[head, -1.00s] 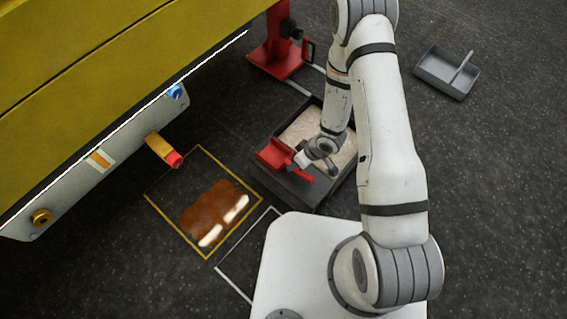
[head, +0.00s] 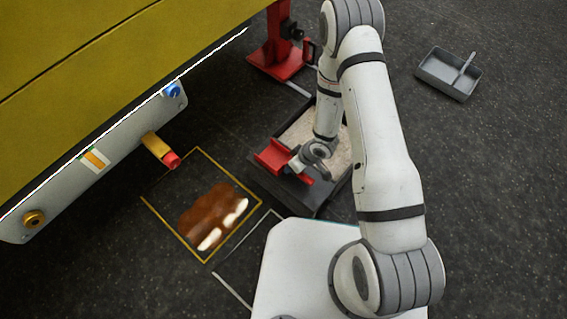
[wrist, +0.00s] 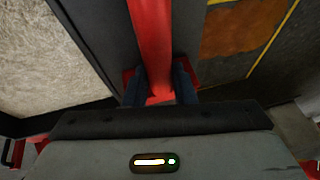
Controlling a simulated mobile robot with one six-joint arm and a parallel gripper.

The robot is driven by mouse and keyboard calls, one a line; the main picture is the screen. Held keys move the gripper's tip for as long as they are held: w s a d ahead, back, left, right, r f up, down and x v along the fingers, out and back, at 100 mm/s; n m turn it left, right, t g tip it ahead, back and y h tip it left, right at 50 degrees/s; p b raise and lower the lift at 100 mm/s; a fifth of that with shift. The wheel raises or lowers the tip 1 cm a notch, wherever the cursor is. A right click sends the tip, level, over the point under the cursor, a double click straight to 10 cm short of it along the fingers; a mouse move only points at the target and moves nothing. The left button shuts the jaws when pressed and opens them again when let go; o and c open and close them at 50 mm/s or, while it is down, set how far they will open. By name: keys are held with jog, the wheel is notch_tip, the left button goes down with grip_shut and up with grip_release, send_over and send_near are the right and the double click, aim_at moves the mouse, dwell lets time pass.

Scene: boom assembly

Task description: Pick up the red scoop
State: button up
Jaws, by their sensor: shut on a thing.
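The red scoop (head: 272,157) is at the left edge of the dark tray in the head view, its pan toward the yellow machine. My gripper (head: 297,165) is at the scoop, above the tray's near-left part. In the wrist view the scoop's red handle (wrist: 152,50) runs up between the two dark fingers of my gripper (wrist: 160,88), which are shut on it. Whether the scoop touches the tray I cannot tell.
The dark tray (head: 308,204) holds pale granular material (head: 335,148). A brown spill (head: 207,212) with white patches lies inside a yellow floor outline. A red stand (head: 275,62) is behind the tray. A grey dustpan-like tray (head: 432,83) lies back right. The yellow machine (head: 90,70) overhangs the left.

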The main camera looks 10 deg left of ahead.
grip_shut()
jog(key=shift+r, duration=0.1)
